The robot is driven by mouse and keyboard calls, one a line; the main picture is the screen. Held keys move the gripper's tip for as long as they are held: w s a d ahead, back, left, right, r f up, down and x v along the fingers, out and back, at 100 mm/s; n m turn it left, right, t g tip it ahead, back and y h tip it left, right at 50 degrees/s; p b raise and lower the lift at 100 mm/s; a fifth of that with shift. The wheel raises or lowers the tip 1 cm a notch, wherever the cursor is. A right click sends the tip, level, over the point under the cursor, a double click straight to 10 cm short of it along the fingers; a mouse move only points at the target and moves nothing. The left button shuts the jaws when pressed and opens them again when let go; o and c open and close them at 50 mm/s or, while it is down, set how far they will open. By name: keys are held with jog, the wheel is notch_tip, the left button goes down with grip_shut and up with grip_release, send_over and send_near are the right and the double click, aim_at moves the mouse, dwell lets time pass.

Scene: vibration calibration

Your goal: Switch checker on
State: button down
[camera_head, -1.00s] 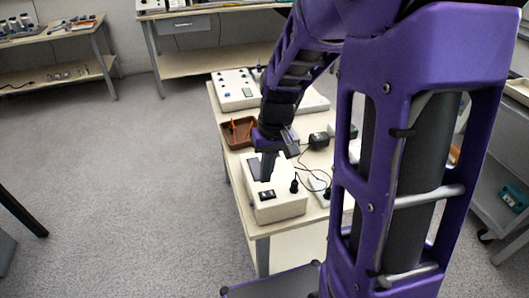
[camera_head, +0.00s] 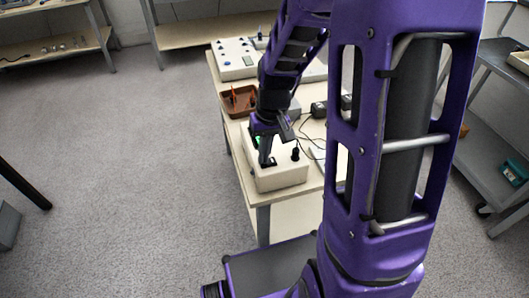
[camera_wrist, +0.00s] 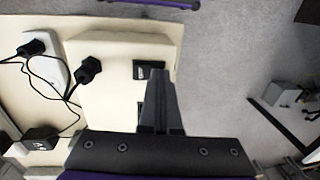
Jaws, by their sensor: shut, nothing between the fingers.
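The checker is a cream box (camera_head: 280,178) near the front of the table. It also shows in the wrist view (camera_wrist: 105,105). Its black rocker switch (camera_wrist: 147,69) is near the box's edge, partly covered by the fingertips. My gripper (camera_head: 267,164) is shut and empty, pointing down with its tips at the switch. In the wrist view the closed fingers (camera_wrist: 157,74) overlap the switch; contact cannot be told for sure. A green glow shows on the checker's display (camera_head: 257,140), which is mostly hidden by my gripper. A black plug (camera_wrist: 88,70) sits in the box's top.
A white power strip (camera_wrist: 43,60) and a black adapter (camera_wrist: 40,139) with cables lie beside the checker. A brown tray (camera_head: 240,100) and a white panel box (camera_head: 235,58) stand farther back on the table (camera_head: 228,117). Open floor lies to the left.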

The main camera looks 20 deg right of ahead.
jog(key=shift+d+f, duration=0.1)
jog(key=shift+d, duration=0.7)
jog(key=shift+r, duration=0.2)
jog(key=shift+r+p, duration=0.1)
jog(key=shift+p, duration=0.2)
jog(key=shift+r, duration=0.25)
notch_tip(320, 180, up, 13)
jog(key=d+p, duration=0.1)
jog(key=p, duration=0.4)
jog(key=shift+d, duration=0.35)
jog(key=shift+r, duration=0.15)
